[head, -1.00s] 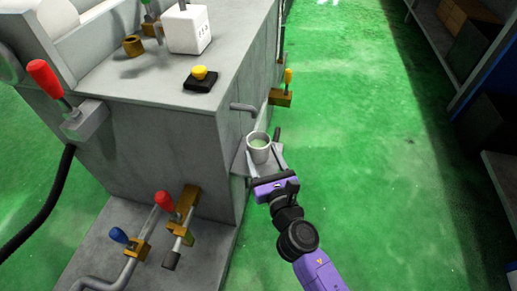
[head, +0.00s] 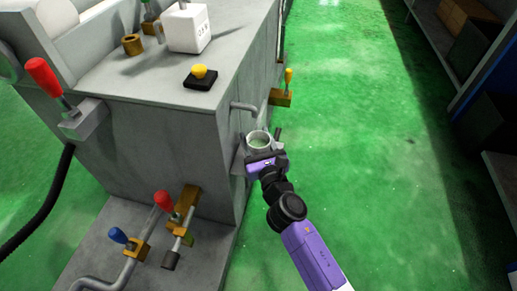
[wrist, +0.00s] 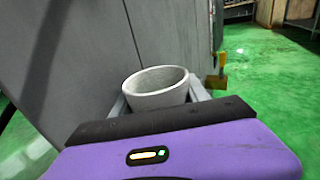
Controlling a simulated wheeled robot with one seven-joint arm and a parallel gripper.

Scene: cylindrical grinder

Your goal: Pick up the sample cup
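The sample cup (head: 258,140) is a light grey, round, open-topped cup at the side of the grinder, below a short bent spout. It stands upright and also shows in the wrist view (wrist: 156,90). My gripper (head: 260,150) is at the cup, with its purple body just in front of it. In the wrist view my gripper's (wrist: 157,98) grey fingers lie on both sides of the cup. The fingertips and the cup's lower part are hidden, so I cannot tell whether the fingers touch it.
The grey grinder (head: 165,135) stands close on the left. The bent spout (head: 243,107) juts out just above and left of the cup. A brass valve with a yellow handle (head: 281,96) sticks out beyond it. The green floor (head: 360,150) to the right is clear.

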